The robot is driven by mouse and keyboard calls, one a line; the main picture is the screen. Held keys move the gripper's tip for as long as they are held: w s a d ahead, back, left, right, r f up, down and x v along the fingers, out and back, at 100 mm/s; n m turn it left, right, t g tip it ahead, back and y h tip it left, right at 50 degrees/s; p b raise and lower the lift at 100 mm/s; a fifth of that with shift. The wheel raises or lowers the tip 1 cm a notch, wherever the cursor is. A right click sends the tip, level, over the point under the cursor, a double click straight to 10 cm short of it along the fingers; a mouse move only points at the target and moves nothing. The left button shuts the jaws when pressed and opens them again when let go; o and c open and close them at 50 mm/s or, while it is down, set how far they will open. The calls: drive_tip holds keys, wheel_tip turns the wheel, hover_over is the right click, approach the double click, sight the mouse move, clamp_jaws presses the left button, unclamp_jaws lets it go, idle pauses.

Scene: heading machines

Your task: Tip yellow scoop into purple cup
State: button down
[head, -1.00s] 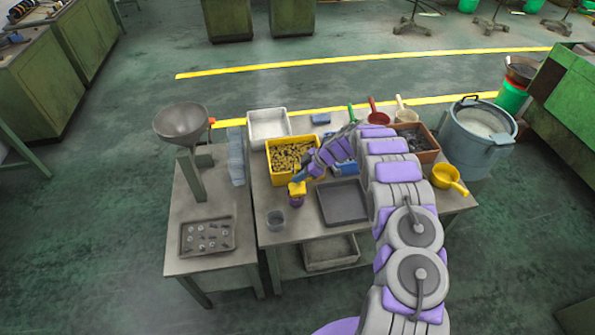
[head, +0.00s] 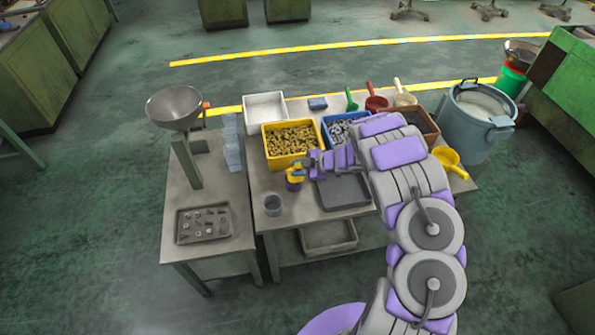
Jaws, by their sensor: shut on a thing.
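A small yellow scoop (head: 296,170) is at the end of my arm, directly above the purple cup (head: 294,185), and covers part of the cup's top. My gripper (head: 304,166) is shut on the scoop. The scoop looks tilted, but it is too small to tell by how much or what is in it. The purple cup stands upright on the table (head: 333,223), in front of the yellow bin. I cannot tell whether scoop and cup touch.
A grey cup (head: 273,204) stands left of the purple cup, a dark tray (head: 342,194) right. Behind are a yellow bin (head: 267,155) of parts and a blue bin (head: 326,130). Another yellow scoop (head: 447,156) lies at the right edge. A funnel (head: 174,106) stands left.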

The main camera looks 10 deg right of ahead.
drive_tip(key=shift+s+f+t+b, duration=0.3)
drive_tip(key=shift+f+b, duration=0.05)
drive_tip(key=shift+b, duration=2.05)
drive_tip(key=shift+s+f+n+t+b, duration=0.15)
drive_tip(key=shift+n+t+b, duration=0.15)
drive_tip(key=shift+b, duration=0.9)
drive_tip(key=shift+s+b, duration=0.15)
drive_tip(key=shift+b, duration=0.45)
drive_tip(key=shift+s+f+n+t+y+b, duration=0.15)
drive_tip(key=shift+s+n+t+y+b, duration=0.45)
drive_tip(key=shift+b, duration=0.9)
drive_tip(key=shift+s+f+n+t+b, duration=0.15)
drive_tip(key=shift+s+n+t+b, duration=0.15)
drive_tip(key=shift+t+b, duration=0.95)
drive_tip(key=shift+s+f+n+t+y+b, duration=0.15)
drive_tip(key=shift+s+n+t+y+b, duration=0.25)
drive_tip(key=shift+b, duration=1.4)
